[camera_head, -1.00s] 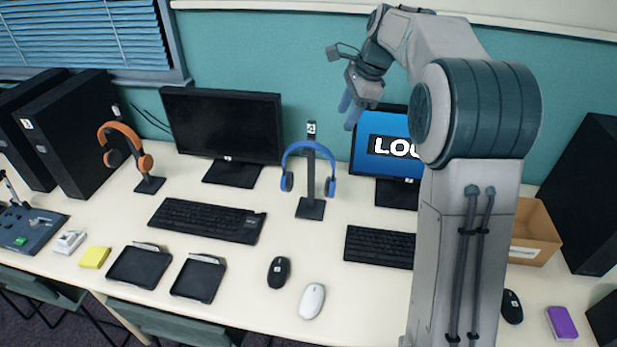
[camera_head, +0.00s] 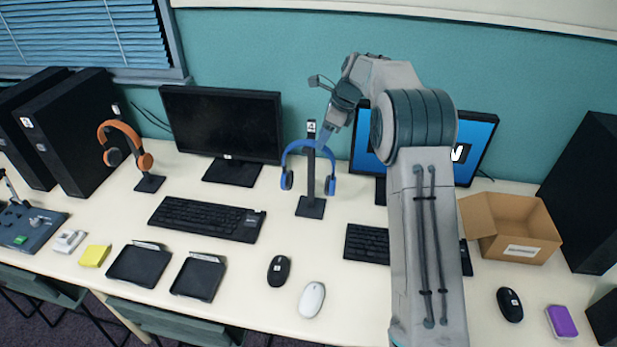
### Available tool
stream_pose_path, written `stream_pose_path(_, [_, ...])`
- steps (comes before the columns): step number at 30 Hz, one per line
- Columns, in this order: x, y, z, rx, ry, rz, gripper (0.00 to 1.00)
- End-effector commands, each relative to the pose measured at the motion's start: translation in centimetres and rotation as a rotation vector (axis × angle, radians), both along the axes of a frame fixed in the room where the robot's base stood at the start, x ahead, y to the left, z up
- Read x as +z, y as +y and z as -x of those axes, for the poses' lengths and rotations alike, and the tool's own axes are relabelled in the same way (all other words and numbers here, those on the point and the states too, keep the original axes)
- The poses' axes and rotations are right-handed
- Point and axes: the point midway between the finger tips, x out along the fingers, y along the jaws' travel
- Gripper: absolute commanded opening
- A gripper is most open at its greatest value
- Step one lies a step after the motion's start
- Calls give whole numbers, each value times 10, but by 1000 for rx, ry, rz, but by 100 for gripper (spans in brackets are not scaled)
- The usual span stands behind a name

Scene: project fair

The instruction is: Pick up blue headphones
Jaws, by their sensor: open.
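The blue headphones (camera_head: 287,160) hang on a black stand (camera_head: 311,207) near the middle of the desk, band up and an ear cup on each side. My gripper (camera_head: 325,138) points downward at the upper right of the headband and overlaps it in the picture. It looks empty. Whether the fingers touch the band cannot be told from this view.
Orange headphones (camera_head: 122,128) hang on another stand at the left. A dark monitor (camera_head: 222,125) stands behind, and a lit monitor (camera_head: 481,135) is partly behind my arm. Keyboards, mice, two black trays and an open cardboard box (camera_head: 520,225) also occupy the desk.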

Motion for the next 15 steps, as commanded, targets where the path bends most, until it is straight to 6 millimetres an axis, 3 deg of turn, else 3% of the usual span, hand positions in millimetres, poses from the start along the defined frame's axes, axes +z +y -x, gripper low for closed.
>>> stream_pose_path(15, [-52,16,3,0,0,0,47])
